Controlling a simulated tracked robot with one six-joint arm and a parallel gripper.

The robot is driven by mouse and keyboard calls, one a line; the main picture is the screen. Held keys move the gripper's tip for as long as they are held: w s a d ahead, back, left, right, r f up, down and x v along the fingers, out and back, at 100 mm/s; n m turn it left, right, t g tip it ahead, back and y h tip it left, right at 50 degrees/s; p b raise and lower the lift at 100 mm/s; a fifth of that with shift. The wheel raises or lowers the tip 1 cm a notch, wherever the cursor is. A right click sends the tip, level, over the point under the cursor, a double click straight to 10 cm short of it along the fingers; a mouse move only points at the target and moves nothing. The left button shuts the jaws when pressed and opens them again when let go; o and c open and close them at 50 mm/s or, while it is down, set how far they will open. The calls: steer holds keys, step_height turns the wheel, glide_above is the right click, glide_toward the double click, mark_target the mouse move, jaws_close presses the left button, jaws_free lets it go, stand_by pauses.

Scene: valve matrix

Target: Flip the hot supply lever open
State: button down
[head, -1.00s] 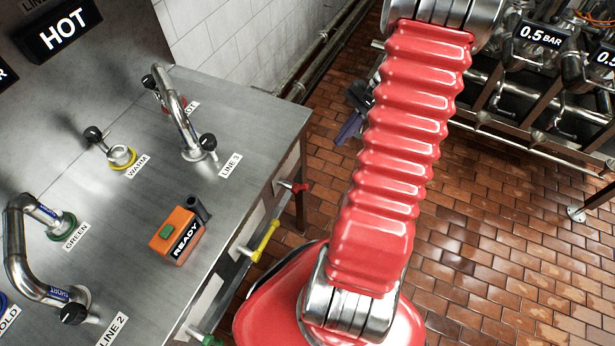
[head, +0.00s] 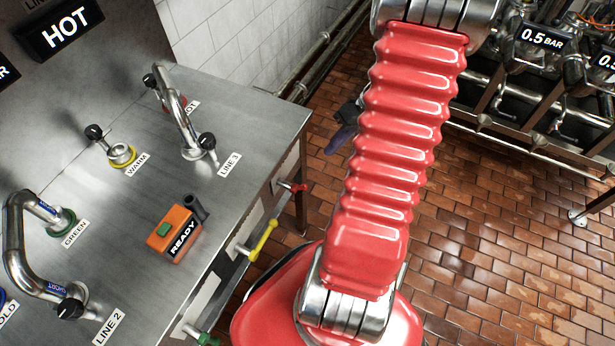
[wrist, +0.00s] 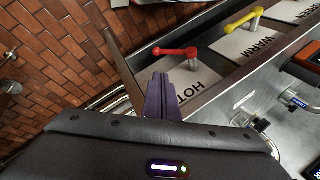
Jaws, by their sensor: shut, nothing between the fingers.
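The red hot supply lever (wrist: 174,51) sits on a pale plate marked HOT (wrist: 190,88) in the wrist view, its handle pointing left from its pivot. In the head view the red lever (head: 292,187) projects from the front side of the steel bench. My gripper (wrist: 160,82) shows purple fingers, shut and empty, just below the lever in the wrist view and apart from it in the picture. Its depth gap to the lever is hard to judge. In the head view my gripper (head: 343,138) is mostly hidden behind my red arm.
A yellow lever (wrist: 243,19) on the WARM plate stands beside the red one. A green lever (head: 205,338) is farther along. The bench top (head: 255,120) carries pipes and an orange READY box (head: 175,234). Brick floor is open right of the bench.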

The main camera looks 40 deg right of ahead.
steer(key=n, duration=0.5)
steer(key=shift+d+f+n, duration=0.15)
steer(key=shift+n, duration=0.15)
steer(key=shift+w, duration=0.1)
glide_toward(300, 188)
steer(key=w+d+f, duration=0.3)
steer(key=f, duration=0.2)
steer(key=a+f, duration=0.2)
steer(key=a, duration=0.1)
steer(key=shift+f, duration=0.4)
steer(key=shift+w+a, duration=0.1)
steer(key=shift+w, duration=0.05)
steer(key=shift+f, duration=0.1)
